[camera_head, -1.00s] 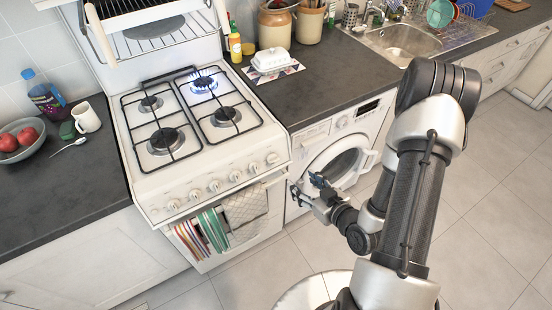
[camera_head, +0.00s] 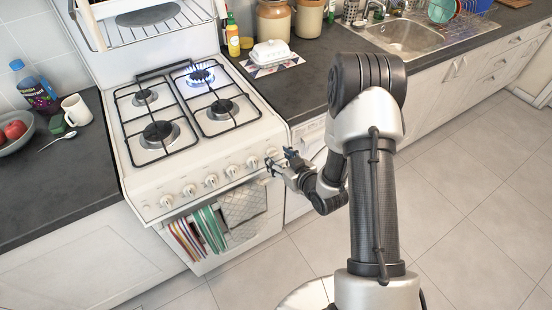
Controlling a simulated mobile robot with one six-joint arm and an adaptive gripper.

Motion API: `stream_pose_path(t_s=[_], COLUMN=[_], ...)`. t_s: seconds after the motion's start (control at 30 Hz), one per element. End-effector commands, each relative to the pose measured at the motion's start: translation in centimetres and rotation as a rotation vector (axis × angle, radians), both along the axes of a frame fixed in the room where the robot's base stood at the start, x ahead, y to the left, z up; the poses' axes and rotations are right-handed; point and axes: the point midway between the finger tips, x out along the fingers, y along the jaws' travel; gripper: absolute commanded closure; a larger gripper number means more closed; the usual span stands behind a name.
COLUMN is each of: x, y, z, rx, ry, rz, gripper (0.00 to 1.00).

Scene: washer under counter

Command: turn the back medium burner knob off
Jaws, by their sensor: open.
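The white gas stove (camera_head: 140,185) stands left of centre, with a row of several round knobs (camera_head: 211,181) along its sloped front panel. The back right burner (camera_head: 201,76) is lit with a blue flame. The other burners show no flame. I cannot read the panel marks, so I cannot tell which knob belongs to which burner. My gripper (camera_head: 279,160) is open in front of the right end of the panel, close to the rightmost knob (camera_head: 270,155). Whether it touches that knob is not clear.
Striped and quilted towels (camera_head: 208,229) hang on the oven handle below the knobs. The washer (camera_head: 308,140) is right of the stove, partly hidden by my arm. A butter dish (camera_head: 271,53) and yellow bottle (camera_head: 233,42) stand on the counter. The floor in front is clear.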

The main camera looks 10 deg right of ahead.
Motion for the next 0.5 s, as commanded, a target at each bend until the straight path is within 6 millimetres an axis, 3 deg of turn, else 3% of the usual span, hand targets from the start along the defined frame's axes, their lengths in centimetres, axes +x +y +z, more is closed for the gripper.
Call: stream_pose_path(t_s=[0.2, 0.5], x=[1.9, 2.1], y=[0.6, 0.6], z=[-0.9, -0.9], rx=[-0.001, -0.001], ry=[0.000, 0.001], rz=[0.000, -0.001], gripper=[0.48, 0.48])
